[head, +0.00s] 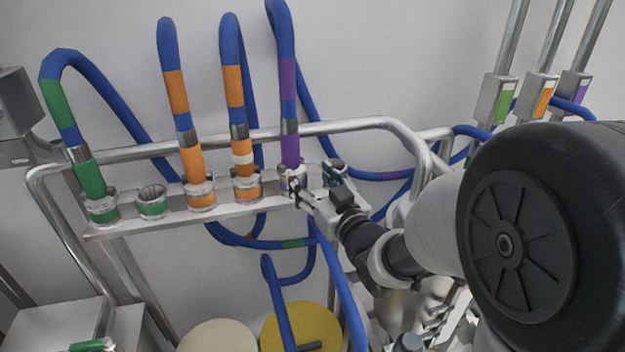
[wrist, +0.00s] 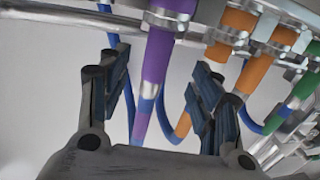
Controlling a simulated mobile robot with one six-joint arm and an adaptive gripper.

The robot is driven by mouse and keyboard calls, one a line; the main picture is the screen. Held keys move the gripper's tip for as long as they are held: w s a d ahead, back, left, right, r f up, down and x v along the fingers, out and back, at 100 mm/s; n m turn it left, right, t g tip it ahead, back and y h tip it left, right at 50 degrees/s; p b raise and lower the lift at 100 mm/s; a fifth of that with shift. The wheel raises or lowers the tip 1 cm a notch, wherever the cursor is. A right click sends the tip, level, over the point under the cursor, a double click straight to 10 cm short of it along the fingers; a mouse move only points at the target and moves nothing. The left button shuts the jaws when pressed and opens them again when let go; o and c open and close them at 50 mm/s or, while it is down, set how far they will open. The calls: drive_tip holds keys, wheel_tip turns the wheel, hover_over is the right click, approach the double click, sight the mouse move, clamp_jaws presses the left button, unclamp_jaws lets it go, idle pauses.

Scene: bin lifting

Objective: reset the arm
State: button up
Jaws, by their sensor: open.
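My gripper (head: 314,184) is open at the right end of the hose rack (head: 225,213) in the head view, close beside the socket of the purple-banded hose (head: 289,145). In the wrist view my gripper's two dark fingers (wrist: 158,76) stand apart. The purple-banded hose (wrist: 165,55) shows in the gap between them, upright and still in its socket. Neither finger visibly closes on it. I cannot tell whether a finger touches the hose or its socket. My arm reaches in from the right of the head view.
Two orange-banded hoses (head: 176,95) (head: 234,90) and a green-banded hose (head: 90,175) stand in the rack. One green socket (head: 152,201) is empty. A metal rail (head: 330,128) runs behind. Loose blue hoses hang below, near a yellow round lid (head: 305,328).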

drive_tip(key=s+d+f+m+g+h+b, duration=0.45)
drive_tip(key=s+d+f+h+b, duration=0.35)
drive_tip(key=s+d, duration=0.35)
drive_tip(key=s+d+f+g+b, duration=0.1)
drive_tip(key=s+f, duration=0.4)
drive_tip(key=s, duration=0.6)
drive_tip(key=s+d+f+g+b, duration=0.2)
drive_tip(key=s+g, duration=0.4)
drive_tip(key=s, duration=0.4)
wheel_tip(320, 180, down, 3)
drive_tip(key=shift+s+r+m+b, duration=0.15)
drive_tip(key=shift+s+m+b, duration=0.25)
drive_tip(key=shift+b, duration=0.4)
drive_tip(key=shift+c, duration=0.3)
